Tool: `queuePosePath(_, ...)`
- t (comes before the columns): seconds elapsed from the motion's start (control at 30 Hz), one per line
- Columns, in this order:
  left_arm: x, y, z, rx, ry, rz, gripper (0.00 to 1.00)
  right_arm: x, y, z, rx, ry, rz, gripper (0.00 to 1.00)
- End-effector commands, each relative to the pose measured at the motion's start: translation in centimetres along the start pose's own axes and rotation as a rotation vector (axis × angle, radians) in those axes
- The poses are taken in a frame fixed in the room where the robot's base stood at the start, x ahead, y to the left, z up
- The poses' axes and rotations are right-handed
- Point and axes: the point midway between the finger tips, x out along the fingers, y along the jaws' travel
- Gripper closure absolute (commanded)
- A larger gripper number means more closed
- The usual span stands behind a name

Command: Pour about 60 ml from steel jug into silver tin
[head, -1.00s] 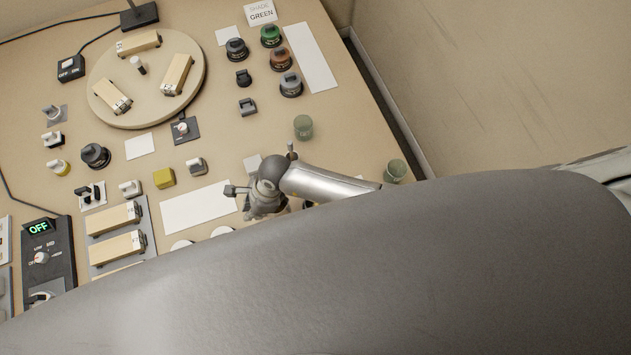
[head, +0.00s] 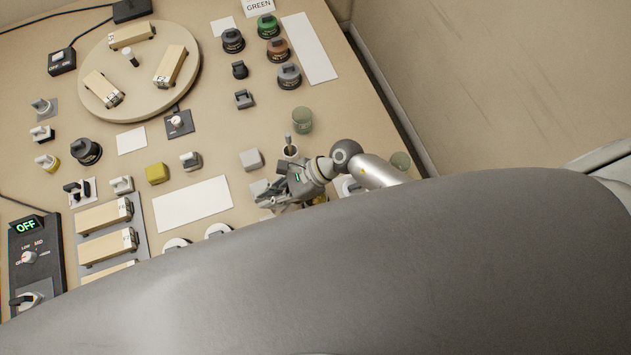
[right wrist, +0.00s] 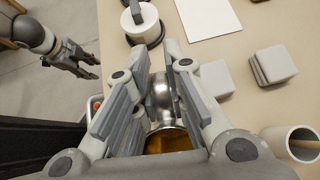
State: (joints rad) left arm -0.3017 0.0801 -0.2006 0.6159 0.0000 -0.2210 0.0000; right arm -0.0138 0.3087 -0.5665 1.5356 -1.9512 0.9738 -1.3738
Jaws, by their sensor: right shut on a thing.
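My right gripper (head: 272,200) is over the near part of the bench, beside a white sheet. In the right wrist view its fingers (right wrist: 165,60) are shut around the steel jug (right wrist: 161,92), a shiny rounded vessel with amber liquid (right wrist: 168,142) in it. In the head view the jug is mostly hidden by the gripper and my arm. A grey-topped tin (head: 289,76) with a dark handle stands at the back right; I cannot tell for certain that it is the silver tin. My left gripper (right wrist: 82,60) shows in the right wrist view, fingers apart and empty.
Green (head: 268,26) and brown (head: 278,50) tins stand near the grey one. A green glass (head: 302,120) and a small cup with a stick (head: 290,152) stand close to my right gripper. A white sheet (head: 193,204) lies flat to its left. My grey body hides the front edge.

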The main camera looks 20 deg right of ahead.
Motion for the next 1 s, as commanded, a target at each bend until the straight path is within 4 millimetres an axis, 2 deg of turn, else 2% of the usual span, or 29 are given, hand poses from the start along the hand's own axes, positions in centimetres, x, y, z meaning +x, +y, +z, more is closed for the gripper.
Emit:
queuePosePath(0.17, 0.7, 0.0, 0.0, 0.000, 0.000, 0.000, 0.60, -2.8, 0.0, 1.1, -0.001, -0.117, -0.004, 1.00)
queuePosePath(0.23, 2.5, 0.1, 0.1, 0.000, 0.003, 0.000, 0.60, -2.5, 0.1, 0.2, 0.002, -0.163, -0.002, 1.00)
queuePosePath(0.4, 4.7, 0.1, 0.1, 0.000, 0.005, 0.000, 0.60, -3.2, -0.1, -0.3, 0.000, -0.272, -0.003, 1.00)
queuePosePath(0.6, 5.1, 0.1, 0.1, 0.000, 0.007, 0.000, 0.60, -4.5, 0.0, 0.4, -0.001, -0.370, -0.003, 1.00)
queuePosePath(1.0, 5.9, 0.1, 0.0, -0.001, 0.008, -0.001, 0.60, -5.5, 0.0, 0.6, -0.002, -0.466, -0.002, 1.00)
